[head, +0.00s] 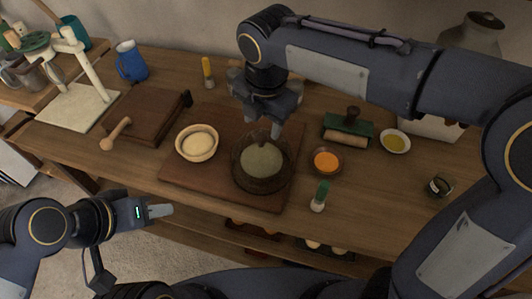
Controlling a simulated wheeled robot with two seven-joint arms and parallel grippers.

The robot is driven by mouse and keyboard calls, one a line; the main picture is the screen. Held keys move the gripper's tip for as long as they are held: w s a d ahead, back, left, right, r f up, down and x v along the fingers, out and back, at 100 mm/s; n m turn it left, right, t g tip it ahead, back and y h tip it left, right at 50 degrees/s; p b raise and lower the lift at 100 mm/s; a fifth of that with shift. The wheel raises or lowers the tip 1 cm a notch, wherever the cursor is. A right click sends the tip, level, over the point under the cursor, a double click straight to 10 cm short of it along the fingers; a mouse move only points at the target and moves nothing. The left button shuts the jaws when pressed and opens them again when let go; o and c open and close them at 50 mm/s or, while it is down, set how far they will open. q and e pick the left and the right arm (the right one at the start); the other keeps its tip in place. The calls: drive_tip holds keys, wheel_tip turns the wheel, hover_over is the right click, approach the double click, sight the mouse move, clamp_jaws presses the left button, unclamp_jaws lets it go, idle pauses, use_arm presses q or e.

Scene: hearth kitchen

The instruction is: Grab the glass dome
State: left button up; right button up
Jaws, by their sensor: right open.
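A round, see-through, dark-tinted glass piece (284,172), which I take for the glass dome, is on the wooden board (185,180) at the table's middle. A pale greenish round shows through it; I cannot tell whether the glass covers it or holds it. My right gripper (262,122) points down from above, open, at the glass's far side. One fingertip overlaps the glass's far edge in the picture; contact cannot be told. My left gripper (158,211) is low in front of the table's near edge, away from the glass. Its jaw opening cannot be made out.
A cream bowl (197,143) stands left of the glass, a small orange-filled dish (326,161) right of it. A green-capped shaker (319,197) is at the front right. A rolling pin (346,136) and oil dish (395,141) lie further right.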

sight(261, 135)
drive_tip(key=f, duration=0.5)
drive_tip(key=shift+w+a+f, duration=0.15)
drive_tip(key=shift+w, duration=0.2)
drive_tip(key=shift+c, duration=0.2)
clamp_jaws()
